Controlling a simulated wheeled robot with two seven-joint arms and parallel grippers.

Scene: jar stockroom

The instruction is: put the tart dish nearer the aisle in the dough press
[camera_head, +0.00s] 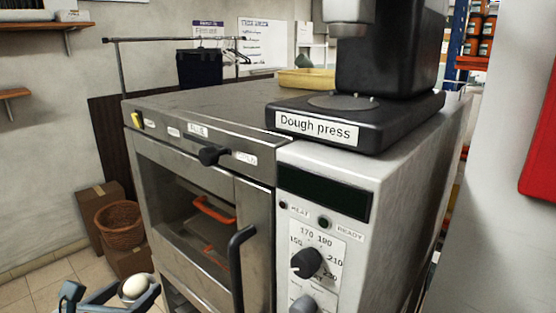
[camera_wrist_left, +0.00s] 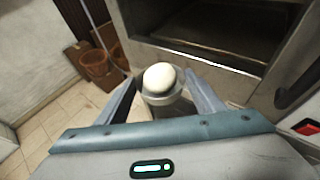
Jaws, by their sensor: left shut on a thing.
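My left gripper (camera_head: 135,290) is at the bottom left of the head view, lower than the oven top and in front of the oven's left side. It is shut on a small tart dish with a round whitish dough ball (camera_head: 135,286) in it. In the left wrist view the dish (camera_wrist_left: 159,99) sits upright between the two fingers (camera_wrist_left: 160,98), with the dough ball (camera_wrist_left: 158,77) on top. The dough press (camera_head: 395,109) is black and stands on the oven top, apart from the gripper. Its round plate (camera_head: 342,102) looks empty under the raised head. My right gripper is out of view.
The steel oven (camera_head: 190,103) fills the middle, with a window, a black handle (camera_head: 237,262) and knobs. A yellow tray (camera_head: 306,79) stands behind the press. A wicker basket (camera_head: 120,226) and cardboard boxes are on the floor at left. The oven top left of the press is clear.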

